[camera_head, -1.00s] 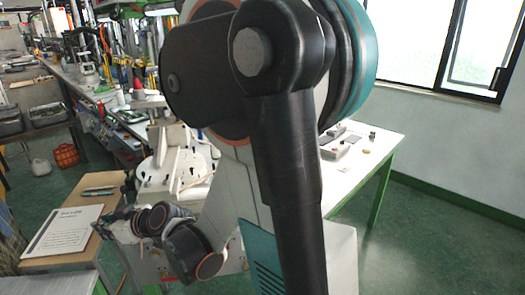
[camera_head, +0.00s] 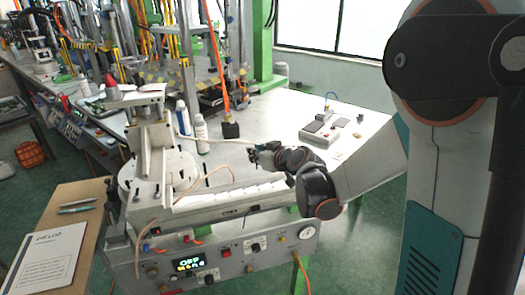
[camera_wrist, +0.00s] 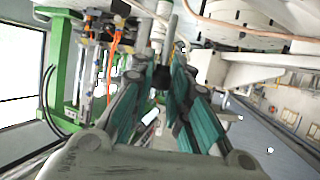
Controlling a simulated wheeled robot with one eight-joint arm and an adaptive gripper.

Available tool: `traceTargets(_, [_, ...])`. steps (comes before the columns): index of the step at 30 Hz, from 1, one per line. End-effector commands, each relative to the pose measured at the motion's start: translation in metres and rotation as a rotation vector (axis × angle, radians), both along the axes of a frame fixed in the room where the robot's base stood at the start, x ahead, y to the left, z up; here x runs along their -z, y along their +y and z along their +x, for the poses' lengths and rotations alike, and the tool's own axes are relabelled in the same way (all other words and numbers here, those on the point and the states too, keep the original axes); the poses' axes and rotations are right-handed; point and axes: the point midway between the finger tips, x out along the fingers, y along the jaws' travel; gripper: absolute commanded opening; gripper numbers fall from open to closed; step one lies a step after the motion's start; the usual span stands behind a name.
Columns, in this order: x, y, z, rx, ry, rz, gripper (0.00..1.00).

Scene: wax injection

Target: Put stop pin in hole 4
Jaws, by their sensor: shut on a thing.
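My gripper (camera_head: 256,150) is above the front middle of the white bench, to the right of the wax injection machine (camera_head: 145,205). In the wrist view its teal-padded fingers (camera_wrist: 161,78) are closed around a thin grey rod, which looks like the stop pin (camera_wrist: 169,40) and points away from the palm. In the head view the pin is too small to make out. The machine has a white round base and upright column at its left end and a long front bar. Hole 4 cannot be told apart in either view.
White bottles (camera_head: 201,135) stand on the bench behind the machine. A small grey box (camera_head: 318,134) lies to the right of the gripper. A wooden side table (camera_head: 70,205) with a printed sheet (camera_head: 45,255) stands at left. A control panel (camera_head: 215,258) faces front.

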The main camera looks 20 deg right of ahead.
Motion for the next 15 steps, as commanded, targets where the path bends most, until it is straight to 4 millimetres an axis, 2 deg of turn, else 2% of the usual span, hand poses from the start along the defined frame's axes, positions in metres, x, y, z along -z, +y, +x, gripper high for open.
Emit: traceTargets(15, [0.0045, -0.0002, -0.0021, -0.001, 0.001, 0.003, 0.0])
